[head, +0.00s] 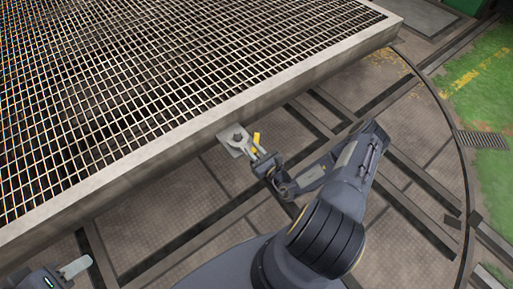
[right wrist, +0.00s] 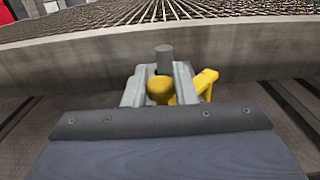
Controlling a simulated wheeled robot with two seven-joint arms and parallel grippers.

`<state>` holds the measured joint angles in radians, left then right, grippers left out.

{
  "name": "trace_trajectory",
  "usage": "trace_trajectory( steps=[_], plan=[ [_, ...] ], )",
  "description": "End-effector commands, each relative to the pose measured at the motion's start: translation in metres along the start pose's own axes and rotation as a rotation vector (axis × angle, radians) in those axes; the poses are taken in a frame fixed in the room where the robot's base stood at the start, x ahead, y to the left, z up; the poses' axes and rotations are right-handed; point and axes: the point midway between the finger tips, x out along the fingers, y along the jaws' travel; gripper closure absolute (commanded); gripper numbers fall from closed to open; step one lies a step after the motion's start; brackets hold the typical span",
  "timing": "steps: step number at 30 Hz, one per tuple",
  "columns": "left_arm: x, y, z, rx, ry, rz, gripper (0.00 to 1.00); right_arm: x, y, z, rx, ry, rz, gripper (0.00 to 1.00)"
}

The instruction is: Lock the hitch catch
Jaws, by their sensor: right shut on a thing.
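The hitch (head: 234,139) is a pale metal plate with a round pin, on the side of the grated deck. In the right wrist view the grey pin (right wrist: 164,56) stands upright behind the gripper fingers. The yellow hitch catch (head: 256,138) sits beside the plate; its bent arm also shows in the right wrist view (right wrist: 207,79). My right gripper (head: 259,155) is shut on the catch's rounded yellow end, which shows between its fingers. The fingers hide part of the catch. My left gripper (head: 76,267) is at the lower left, away from the hitch, and its opening is unclear.
The grated deck (head: 190,129) with its pale raised rim fills the upper left, close beyond my right gripper. Dark rails (head: 415,211) cross the floor below and to the right. A curved track edge borders a green area (head: 492,105) at the right.

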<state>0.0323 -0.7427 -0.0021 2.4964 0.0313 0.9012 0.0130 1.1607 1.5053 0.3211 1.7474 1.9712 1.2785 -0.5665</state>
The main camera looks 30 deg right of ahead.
Motion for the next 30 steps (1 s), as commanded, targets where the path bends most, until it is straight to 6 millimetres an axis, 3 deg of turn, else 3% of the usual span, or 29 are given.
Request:
trace_trajectory(
  steps=[14, 15, 18, 26, 30],
  plan=[
    [-0.0011, 0.0005, -0.0005, 0.000, 0.000, 0.000, 0.64, 0.0008, 0.0012, -0.0007, -0.001, 0.000, -0.012, 1.00],
    [-0.0011, 0.0005, -0.0005, 0.000, 0.000, 0.000, 0.64, 0.0008, 0.0012, -0.0007, -0.001, 0.000, -0.012, 0.70],
    [-0.0011, 0.0005, -0.0005, 0.000, 0.000, 0.000, 0.64, 0.0008, 0.0012, -0.0006, -0.001, -0.001, -0.012, 0.57],
    [-0.0013, 0.0006, -0.0006, 0.000, 0.000, 0.000, 0.64, 0.0007, 0.0009, -0.0003, -0.001, -0.001, -0.012, 0.55],
    [-0.0042, 0.0019, -0.0021, 0.000, 0.000, 0.000, 0.64, -0.0085, 0.0004, 0.0005, 0.000, 0.001, -0.014, 0.55]
  ],
)
